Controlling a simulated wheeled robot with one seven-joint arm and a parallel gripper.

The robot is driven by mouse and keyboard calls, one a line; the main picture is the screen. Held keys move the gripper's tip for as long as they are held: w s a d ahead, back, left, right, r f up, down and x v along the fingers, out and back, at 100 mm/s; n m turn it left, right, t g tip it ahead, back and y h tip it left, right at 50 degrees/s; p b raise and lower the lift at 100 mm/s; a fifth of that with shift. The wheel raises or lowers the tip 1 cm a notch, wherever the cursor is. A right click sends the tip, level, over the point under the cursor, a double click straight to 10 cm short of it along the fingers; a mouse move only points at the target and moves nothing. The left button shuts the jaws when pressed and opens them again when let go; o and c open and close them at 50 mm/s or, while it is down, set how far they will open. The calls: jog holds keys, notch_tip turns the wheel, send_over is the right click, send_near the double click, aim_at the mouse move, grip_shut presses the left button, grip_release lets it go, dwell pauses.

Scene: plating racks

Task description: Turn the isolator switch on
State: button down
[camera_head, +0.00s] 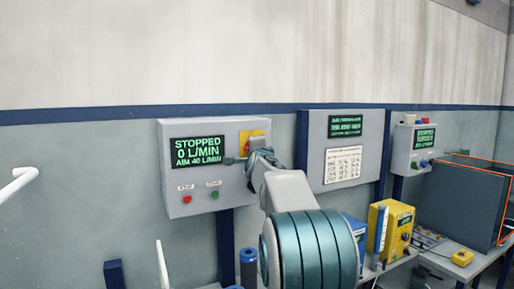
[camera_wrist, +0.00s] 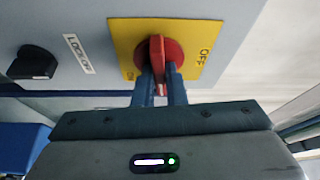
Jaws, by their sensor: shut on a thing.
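The isolator switch (camera_wrist: 158,48) is a red rotary knob on a square yellow plate (camera_wrist: 205,60). It also shows in the head view (camera_head: 247,136), on the right of a grey control box and partly hidden by my gripper. My gripper (camera_wrist: 161,86) is shut on the red handle, with one blue-grey finger on each side. The handle's bar runs roughly up and down in the wrist view. OFF is printed at the plate's right side; a small marking at lower left, partly covered near the finger, seems to read ON.
The control box (camera_head: 218,200) shows "STOPPED 0 L/MIN" on its display (camera_head: 198,151), with red (camera_head: 187,199) and green (camera_head: 215,195) buttons below. A black knob (camera_wrist: 34,63) sits left of the switch. A grey panel (camera_head: 338,190) and a yellow unit (camera_head: 398,222) stand to the right.

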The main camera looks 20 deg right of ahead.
jog(key=shift+m+g+p, duration=0.3)
jog(key=shift+m+p, duration=0.05)
jog(key=shift+m, duration=0.25)
jog(key=c, duration=1.5)
grip_release()
jog(key=b+v, duration=0.1)
jog(key=v, duration=1.2)
jog(key=shift+s+a+b, duration=0.15)
jog(key=shift+s+b, duration=0.25)
